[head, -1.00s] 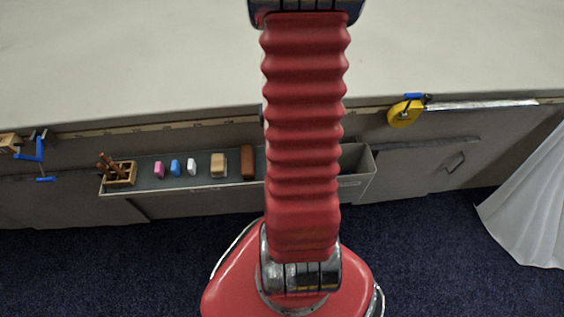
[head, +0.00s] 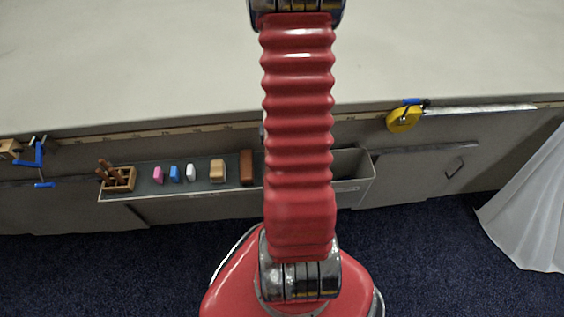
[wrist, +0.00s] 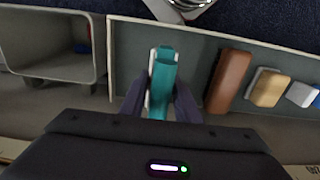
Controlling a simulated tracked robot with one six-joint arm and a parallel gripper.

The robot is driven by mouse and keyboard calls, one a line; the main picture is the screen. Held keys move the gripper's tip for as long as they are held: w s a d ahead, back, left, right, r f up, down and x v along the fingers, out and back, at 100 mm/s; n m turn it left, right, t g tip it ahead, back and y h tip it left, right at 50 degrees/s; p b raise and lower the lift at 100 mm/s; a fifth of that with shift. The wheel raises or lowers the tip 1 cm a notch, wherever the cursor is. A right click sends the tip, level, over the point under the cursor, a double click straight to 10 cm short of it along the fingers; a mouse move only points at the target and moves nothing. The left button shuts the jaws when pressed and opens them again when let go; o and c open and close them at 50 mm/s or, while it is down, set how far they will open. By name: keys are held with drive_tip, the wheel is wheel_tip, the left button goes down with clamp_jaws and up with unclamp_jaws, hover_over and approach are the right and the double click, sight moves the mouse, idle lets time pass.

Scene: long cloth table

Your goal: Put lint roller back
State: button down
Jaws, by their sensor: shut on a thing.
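In the wrist view my gripper (wrist: 160,92) is shut on a teal and white thing (wrist: 163,72), which looks like the lint roller. It lies lengthwise between the two dark fingers, over the grey-green floor of the trough (wrist: 205,48). I cannot tell whether it touches that floor. In the head view the trough (head: 201,192) hangs along the table's side. My arm crosses in front of it there, and the gripper and roller are hidden.
A brown block (wrist: 229,80) and a tan and white brush (wrist: 268,88) lie right of the roller. A deeper bin (wrist: 60,68) is on the left. The head view shows pink (head: 158,175) and blue (head: 174,173) pieces, a wooden holder (head: 119,181) and a yellow tape measure (head: 403,119).

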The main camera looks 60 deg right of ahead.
drive_tip(key=shift+f, duration=0.1)
drive_tip(key=shift+f, duration=1.95)
drive_tip(key=shift+f, duration=0.1)
drive_tip(key=c, duration=1.3)
unclamp_jaws()
drive_tip(key=shift+c, duration=0.2)
drive_tip(key=shift+r, duration=6.1)
drive_tip(key=shift+a, duration=0.1)
